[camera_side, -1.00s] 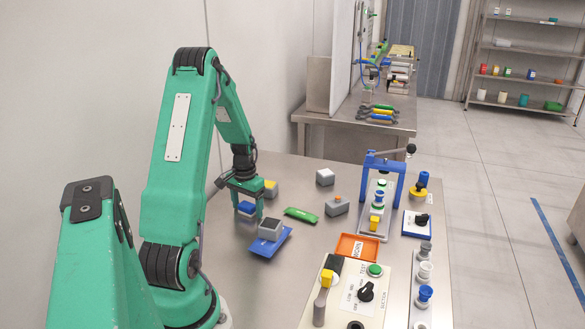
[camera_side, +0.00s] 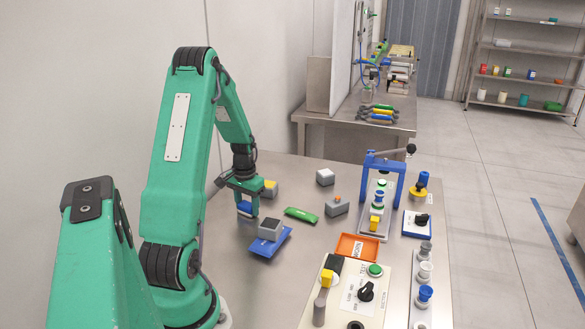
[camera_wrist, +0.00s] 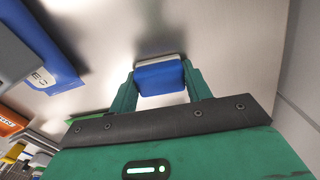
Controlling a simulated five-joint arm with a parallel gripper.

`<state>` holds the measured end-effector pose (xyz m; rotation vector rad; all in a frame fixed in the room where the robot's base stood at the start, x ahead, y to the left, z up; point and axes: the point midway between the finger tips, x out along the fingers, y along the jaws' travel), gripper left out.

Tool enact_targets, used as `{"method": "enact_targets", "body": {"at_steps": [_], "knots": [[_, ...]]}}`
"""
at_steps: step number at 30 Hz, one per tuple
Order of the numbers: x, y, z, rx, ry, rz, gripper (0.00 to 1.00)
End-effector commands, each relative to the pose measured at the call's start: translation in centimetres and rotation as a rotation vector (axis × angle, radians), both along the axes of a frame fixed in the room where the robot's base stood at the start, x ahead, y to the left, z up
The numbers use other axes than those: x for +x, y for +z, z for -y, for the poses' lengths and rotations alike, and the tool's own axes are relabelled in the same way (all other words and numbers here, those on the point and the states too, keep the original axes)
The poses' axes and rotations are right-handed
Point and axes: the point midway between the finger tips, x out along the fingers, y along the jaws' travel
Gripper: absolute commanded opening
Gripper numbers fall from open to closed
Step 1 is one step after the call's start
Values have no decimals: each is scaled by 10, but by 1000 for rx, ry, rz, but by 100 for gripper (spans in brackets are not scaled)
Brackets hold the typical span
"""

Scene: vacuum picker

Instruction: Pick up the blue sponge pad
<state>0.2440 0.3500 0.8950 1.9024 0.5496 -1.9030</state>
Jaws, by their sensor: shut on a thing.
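The blue sponge pad (camera_wrist: 160,78) is a small blue block with a pale grey layer along one edge. In the wrist view it sits between the two green fingers of my gripper (camera_wrist: 160,92), which are shut on it. In the side view my gripper (camera_side: 246,205) points down at the left part of the steel table, with the blue pad (camera_side: 243,208) partly hidden between its fingers. I cannot tell whether the pad touches the table.
Right of my gripper, a grey block with a dark top (camera_side: 270,228) stands on a blue plate (camera_side: 268,245). A yellow-topped grey block (camera_side: 270,188) is just behind. A green piece (camera_side: 301,214) and an orange tray (camera_side: 358,247) lie further right. A control panel (camera_side: 350,290) fills the front.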

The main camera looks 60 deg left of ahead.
Motion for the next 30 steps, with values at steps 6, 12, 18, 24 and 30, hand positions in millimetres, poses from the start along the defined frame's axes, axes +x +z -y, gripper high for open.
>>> {"method": "enact_targets", "body": {"at_steps": [6,12,18,24,30], "knots": [[0,14,-1,2,0,2,27],[1,42,-1,4,0,3,27],[16,62,33,3,-5,3,27],[30,82,66,2,-6,1,27],[41,98,91,1,-4,2,27]]}}
